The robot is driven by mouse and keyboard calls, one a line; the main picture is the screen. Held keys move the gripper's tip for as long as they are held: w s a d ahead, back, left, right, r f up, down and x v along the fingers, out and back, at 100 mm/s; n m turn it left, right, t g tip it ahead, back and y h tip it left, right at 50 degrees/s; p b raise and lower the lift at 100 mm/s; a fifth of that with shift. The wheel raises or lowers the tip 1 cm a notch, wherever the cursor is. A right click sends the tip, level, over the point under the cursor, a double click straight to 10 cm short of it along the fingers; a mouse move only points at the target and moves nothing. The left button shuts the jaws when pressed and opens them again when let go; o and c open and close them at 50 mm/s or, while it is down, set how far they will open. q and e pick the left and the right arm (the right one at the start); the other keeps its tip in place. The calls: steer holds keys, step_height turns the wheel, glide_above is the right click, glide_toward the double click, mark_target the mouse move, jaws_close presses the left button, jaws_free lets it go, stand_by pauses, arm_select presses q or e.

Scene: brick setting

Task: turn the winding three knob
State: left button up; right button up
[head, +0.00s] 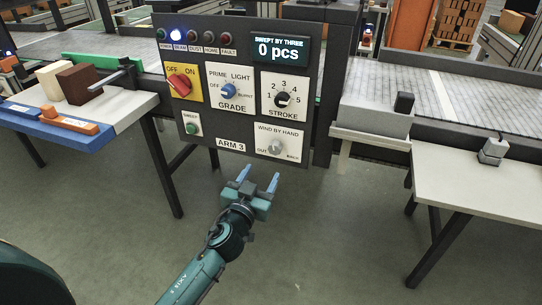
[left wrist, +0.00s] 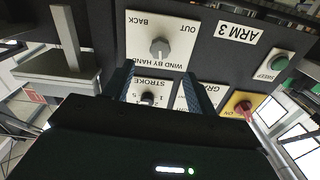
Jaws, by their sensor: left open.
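The grey knob (head: 275,147) labelled WIND BY HAND sits at the lower right of the dark ARM 3 panel (head: 225,25), with OUT and BACK marked beside it. The knob also shows, upside down, in the left wrist view (left wrist: 159,47). My left gripper (head: 258,178) is open and empty, below and in front of the panel, apart from the knob. In the left wrist view its two blue fingers (left wrist: 159,70) point toward the panel, with the knob seen between and beyond their tips. My right gripper is not in view.
Nearby controls are the STROKE knob (head: 282,99), the blue GRADE knob (head: 228,90), the red OFF/ON switch (head: 180,84) and the green SWEEP button (head: 191,128). A table (head: 130,105) with blocks stands left, a white table (head: 470,190) right. Open floor lies below the panel.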

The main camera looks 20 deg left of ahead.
mark_target(274, 151)
arm_select(q)
steer(key=w, duration=0.9)
steer(key=shift+d+b, duration=0.1)
steer(key=shift+b, duration=0.25)
steer(key=shift+c, duration=0.5)
steer(key=shift+s, duration=0.1)
steer(key=c, duration=0.9)
